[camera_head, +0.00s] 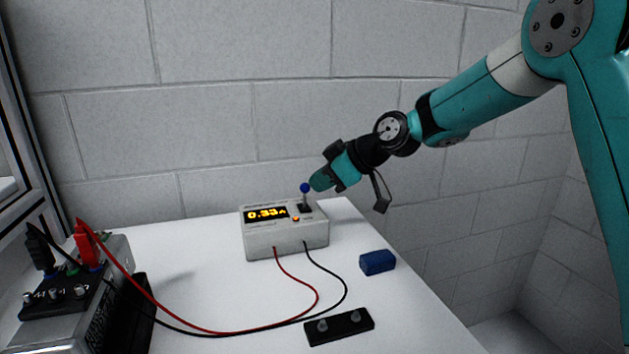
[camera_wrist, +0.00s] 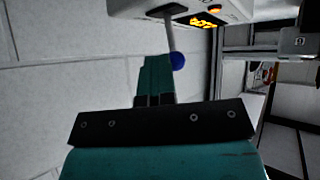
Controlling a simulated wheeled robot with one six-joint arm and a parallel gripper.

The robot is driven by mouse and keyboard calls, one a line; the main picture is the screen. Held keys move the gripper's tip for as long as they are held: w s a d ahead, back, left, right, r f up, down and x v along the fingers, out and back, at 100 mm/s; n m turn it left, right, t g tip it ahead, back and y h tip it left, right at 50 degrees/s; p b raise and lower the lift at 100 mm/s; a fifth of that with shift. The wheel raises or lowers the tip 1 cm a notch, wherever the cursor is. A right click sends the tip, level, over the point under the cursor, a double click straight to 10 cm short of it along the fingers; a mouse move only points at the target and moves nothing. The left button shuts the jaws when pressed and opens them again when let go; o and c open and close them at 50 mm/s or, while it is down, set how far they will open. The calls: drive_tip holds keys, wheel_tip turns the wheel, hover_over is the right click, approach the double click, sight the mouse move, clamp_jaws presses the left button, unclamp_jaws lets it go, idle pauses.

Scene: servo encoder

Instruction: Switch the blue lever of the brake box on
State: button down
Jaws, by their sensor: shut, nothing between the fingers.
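The brake box (camera_head: 262,243) is a pale grey box on the white table, with a yellow lit display and a small orange light. Its lever (camera_head: 305,188) has a blue ball on a thin metal rod and stands roughly upright from a dark slot on top. The blue ball (camera_wrist: 178,61) also shows in the wrist view, beside the fingers. My gripper (camera_head: 318,183) is shut and empty, with its teal fingertips just right of the ball. The fingertips (camera_wrist: 157,64) lie close to the ball in the wrist view; I cannot tell whether they touch it.
A blue block (camera_head: 377,262) and a black plate with two knobs (camera_head: 340,327) lie on the table (camera_head: 210,285). A power supply (camera_head: 75,300) stands at the left, with red and black cables running to the box. A block wall is behind.

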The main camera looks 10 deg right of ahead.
drive_tip(key=shift+s+f, duration=0.25)
drive_tip(key=shift+s, duration=0.1)
drive_tip(key=shift+r, duration=0.2)
drive_tip(key=shift+w+r+p, duration=0.1)
drive_tip(key=shift+r+p, duration=0.2)
drive_tip(key=shift+r, duration=0.35)
drive_tip(key=shift+r, duration=0.15)
drive_tip(key=s+d+r, duration=0.3)
drive_tip(key=d+r, duration=0.3)
drive_tip(key=d, duration=0.3)
drive_tip(key=shift+s+d, duration=0.3)
